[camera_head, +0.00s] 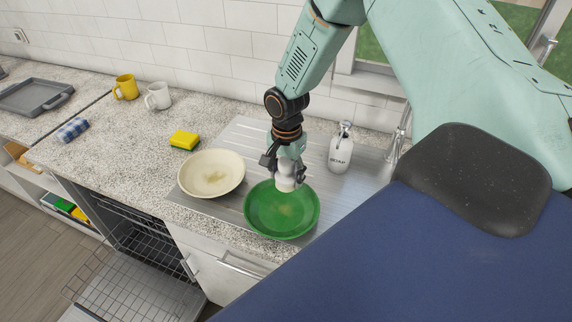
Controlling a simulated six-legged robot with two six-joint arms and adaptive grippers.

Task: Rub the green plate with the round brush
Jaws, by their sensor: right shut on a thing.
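The green plate (270,222) lies on the metal drainboard and has a brownish smudge near its middle. My right gripper (286,172) reaches down from above and is shut on the round brush (286,184), a pale rounded thing. The brush is over the upper part of the green plate; I cannot tell whether it touches the surface. The brush's underside is hidden. My left gripper is not in the picture.
A cream plate (195,188) with a stain lies just left of the green plate. A soap bottle (341,150) stands to the right by the faucet (400,132). A yellow sponge (184,140), a white mug (158,97) and a yellow mug (126,88) are at left. The dishwasher (128,285) is open below.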

